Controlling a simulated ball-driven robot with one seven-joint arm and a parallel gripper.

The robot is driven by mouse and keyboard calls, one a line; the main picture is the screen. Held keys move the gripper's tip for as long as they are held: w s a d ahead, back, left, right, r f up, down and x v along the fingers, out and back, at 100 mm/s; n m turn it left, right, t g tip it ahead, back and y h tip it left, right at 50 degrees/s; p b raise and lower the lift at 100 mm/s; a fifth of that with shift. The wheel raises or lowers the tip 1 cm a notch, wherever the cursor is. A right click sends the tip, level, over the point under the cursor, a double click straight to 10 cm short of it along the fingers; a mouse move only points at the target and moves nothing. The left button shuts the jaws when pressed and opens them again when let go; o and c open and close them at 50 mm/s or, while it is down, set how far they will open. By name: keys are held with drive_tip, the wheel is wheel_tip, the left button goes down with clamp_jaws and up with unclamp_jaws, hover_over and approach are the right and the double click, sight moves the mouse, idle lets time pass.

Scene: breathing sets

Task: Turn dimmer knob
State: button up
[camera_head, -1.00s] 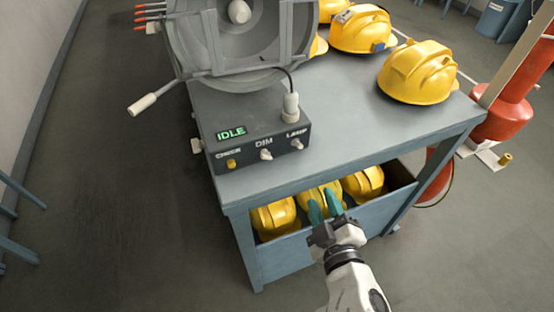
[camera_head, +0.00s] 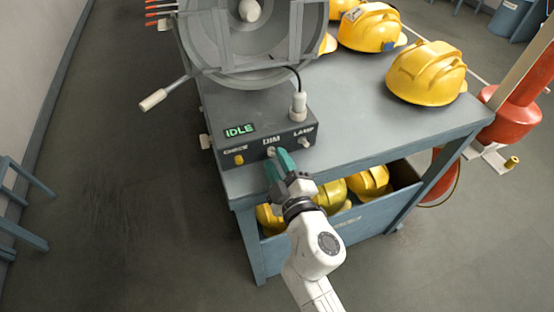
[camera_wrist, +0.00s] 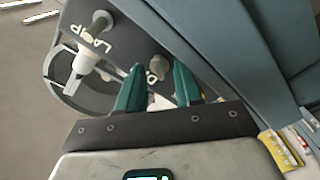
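In the wrist view, the fingertips (camera_wrist: 160,72) stand apart, one on each side of the grey knob (camera_wrist: 158,67). Gaps show between knob and fingers, so the gripper looks open around it. I cannot tell exactly how deep the knob sits between them.
A yellow CHECK knob (camera_head: 239,160) is left of the dimmer and a LAMP switch (camera_head: 304,144) right. A white plug (camera_head: 298,107) stands on the box. Yellow helmets (camera_head: 427,73) sit on the blue-grey table (camera_head: 360,135), others in the open drawer (camera_head: 335,228) below.

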drive_tip(key=shift+w+a, duration=0.1)
drive_tip(key=shift+w, duration=0.35)
clamp_jaws()
